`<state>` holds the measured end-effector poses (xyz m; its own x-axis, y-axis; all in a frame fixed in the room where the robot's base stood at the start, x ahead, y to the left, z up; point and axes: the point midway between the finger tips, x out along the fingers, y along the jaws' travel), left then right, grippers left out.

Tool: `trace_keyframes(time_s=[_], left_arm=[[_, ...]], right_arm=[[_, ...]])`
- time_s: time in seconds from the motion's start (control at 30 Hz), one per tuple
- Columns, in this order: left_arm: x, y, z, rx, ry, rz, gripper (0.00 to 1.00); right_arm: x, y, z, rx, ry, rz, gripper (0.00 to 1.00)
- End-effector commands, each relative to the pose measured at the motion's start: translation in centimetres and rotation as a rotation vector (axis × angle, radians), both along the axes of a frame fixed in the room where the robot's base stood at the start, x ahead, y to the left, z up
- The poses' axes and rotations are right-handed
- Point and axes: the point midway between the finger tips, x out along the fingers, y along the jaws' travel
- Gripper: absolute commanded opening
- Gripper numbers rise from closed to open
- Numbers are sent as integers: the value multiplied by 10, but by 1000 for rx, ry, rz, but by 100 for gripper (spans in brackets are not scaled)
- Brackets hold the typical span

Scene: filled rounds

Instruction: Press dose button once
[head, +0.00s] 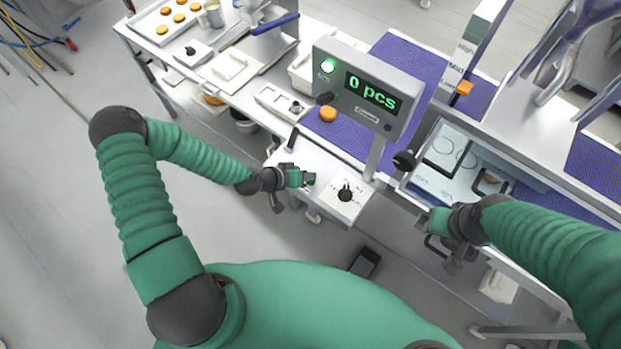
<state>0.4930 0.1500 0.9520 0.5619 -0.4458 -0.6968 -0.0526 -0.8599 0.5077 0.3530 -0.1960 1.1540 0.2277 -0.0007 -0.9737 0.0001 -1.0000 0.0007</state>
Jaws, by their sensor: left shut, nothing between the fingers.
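My left gripper (305,180) is shut and empty, low over the white control panel (320,163) at the front of the line. A small green spot shows at its fingertips. I cannot tell whether it is a button or part of the gripper, or whether the fingers touch the panel. No button clearly marked as the dose button shows. A black dial (345,195) is on a white plate right of the gripper.
A purple conveyor belt (405,58) runs behind the display, with an orange-brown round (328,115) near its front edge. A tray (147,28) of several rounds stands at the back left. A clear-lidded box (445,160) is near my right gripper. The floor at left is mostly free.

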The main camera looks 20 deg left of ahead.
Motion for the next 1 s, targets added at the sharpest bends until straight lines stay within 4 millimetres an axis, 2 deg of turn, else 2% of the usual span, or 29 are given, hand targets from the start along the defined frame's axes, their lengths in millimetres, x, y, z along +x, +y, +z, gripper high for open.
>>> trace_keyframes(time_s=[1.0], left_arm=[[0,0,-11,-1,1,0,0]], right_arm=[[0,0,-10,0,0,0,37]])
